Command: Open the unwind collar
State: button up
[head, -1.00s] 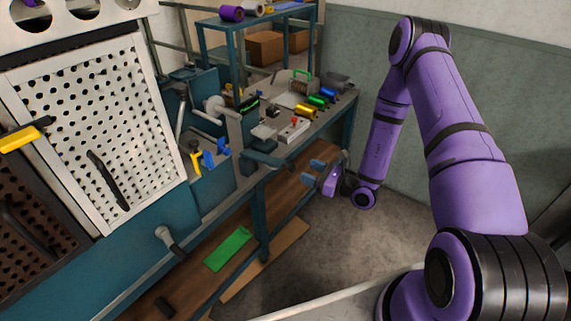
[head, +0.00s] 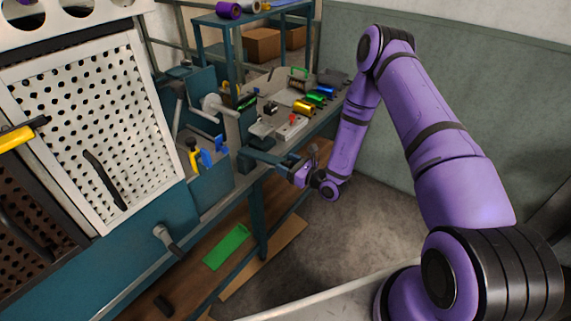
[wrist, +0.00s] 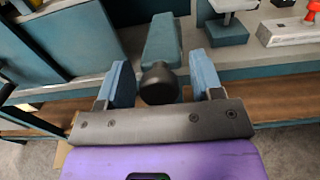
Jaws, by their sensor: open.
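A teal lever (wrist: 162,42) with a round black knob (wrist: 158,85) sticks out from the bench edge toward me in the wrist view. In the head view the teal lever (head: 268,157) shows at the near side of the machine. My gripper (wrist: 160,68) is open, with one blue finger on each side of the knob and visible gaps to both. It also shows at the lever's outer end in the head view (head: 304,162). A pale round spindle part (head: 212,103) sits on the machine behind. I cannot tell for sure which part is the collar.
A white block with a red knob (head: 292,127) and several coloured foil rolls (head: 305,106) are on the bench top. A perforated white panel (head: 95,120) stands at left. A green sheet (head: 226,247) lies on the lower shelf. The floor at right is clear.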

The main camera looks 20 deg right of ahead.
jog(key=shift+w+a, duration=0.25)
jog(key=shift+w, duration=0.1)
jog(key=c, duration=1)
jog(key=shift+w+a+r, duration=0.2)
jog(key=shift+r, duration=0.7)
jog(key=shift+w+a+r, duration=0.15)
jog(key=shift+w+r, duration=0.05)
jog(key=shift+r, duration=0.7)
jog(key=shift+c, duration=0.2)
